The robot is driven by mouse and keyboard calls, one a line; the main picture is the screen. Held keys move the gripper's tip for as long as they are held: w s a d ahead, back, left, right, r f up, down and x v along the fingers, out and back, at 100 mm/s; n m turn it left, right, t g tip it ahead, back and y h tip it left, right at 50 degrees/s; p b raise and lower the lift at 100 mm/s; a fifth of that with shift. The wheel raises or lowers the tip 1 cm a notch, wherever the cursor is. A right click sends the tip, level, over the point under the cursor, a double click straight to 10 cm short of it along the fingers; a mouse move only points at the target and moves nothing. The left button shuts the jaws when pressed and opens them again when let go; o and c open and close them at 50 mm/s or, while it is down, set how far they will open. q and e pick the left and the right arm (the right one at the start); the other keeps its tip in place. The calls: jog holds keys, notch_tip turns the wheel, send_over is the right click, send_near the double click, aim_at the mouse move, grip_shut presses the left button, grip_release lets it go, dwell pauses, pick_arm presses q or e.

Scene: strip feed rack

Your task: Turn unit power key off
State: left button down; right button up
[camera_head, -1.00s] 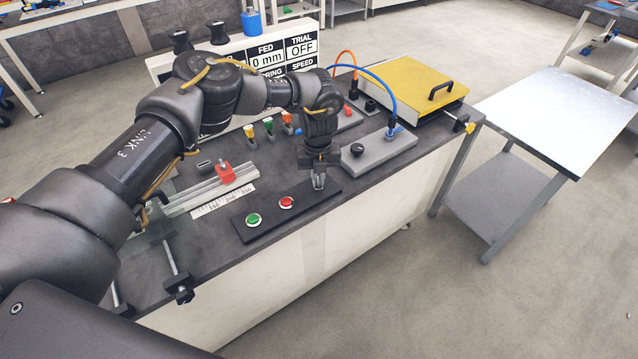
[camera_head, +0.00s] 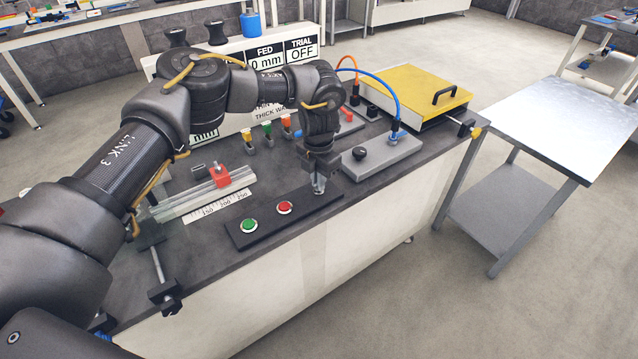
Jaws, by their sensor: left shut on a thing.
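My left gripper (camera_head: 319,181) points down at the right end of the black control panel (camera_head: 250,236) near the bench's front edge. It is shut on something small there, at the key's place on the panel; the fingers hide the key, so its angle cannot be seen. On the same panel, to the left, are a red button (camera_head: 284,208) and a green button (camera_head: 249,225). The display board (camera_head: 262,62) behind my arm reads "FED 0 mm" and "TRIAL OFF"; my arm covers part of it. My right gripper is not in view.
A grey block with a black knob (camera_head: 360,153) stands right of the gripper, with a blue hose. Several coloured levers (camera_head: 267,129) stand behind. A rail with a red slider (camera_head: 217,176) lies left. A yellow lidded box (camera_head: 416,88) sits at the back right.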

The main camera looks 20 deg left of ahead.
pick_arm(q)
jog(key=shift+m, duration=1.1)
jog(key=shift+b, duration=0.3)
jog(key=c, duration=1.6)
grip_release()
jog(key=shift+o, duration=0.2)
notch_tip(320, 180, up, 11)
jog(key=b, duration=0.1)
jog(key=shift+b, duration=0.3)
jog(key=shift+d+f, duration=0.1)
